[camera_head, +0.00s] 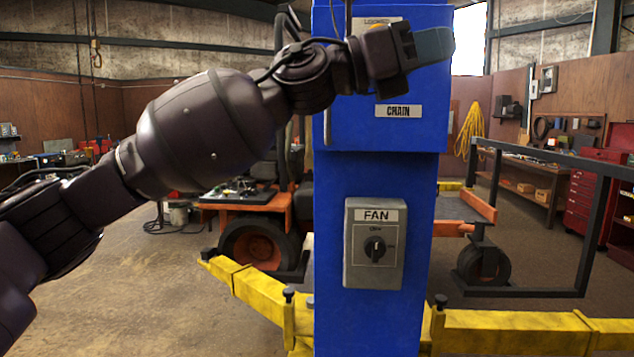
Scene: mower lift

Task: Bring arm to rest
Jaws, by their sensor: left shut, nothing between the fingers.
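My left arm comes in from the left and reaches up across the picture. My left gripper (432,47) is shut and empty, in front of the upper blue box of the lift column, above the CHAIN label (398,111). I cannot tell whether it touches the box. The blue lift column (335,250) stands upright in the middle. A grey FAN switch box (375,275) with a black knob (375,248) is on its front, well below the gripper. My arm and gripper hide part of the upper box. My right gripper is not in view.
Yellow lift arms (510,325) spread low on both sides of the column. An orange mower (250,222) with black tyres stands behind it. A dark metal frame (590,235) is at the right, near red tool cabinets (585,205). The floor at the lower left is open.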

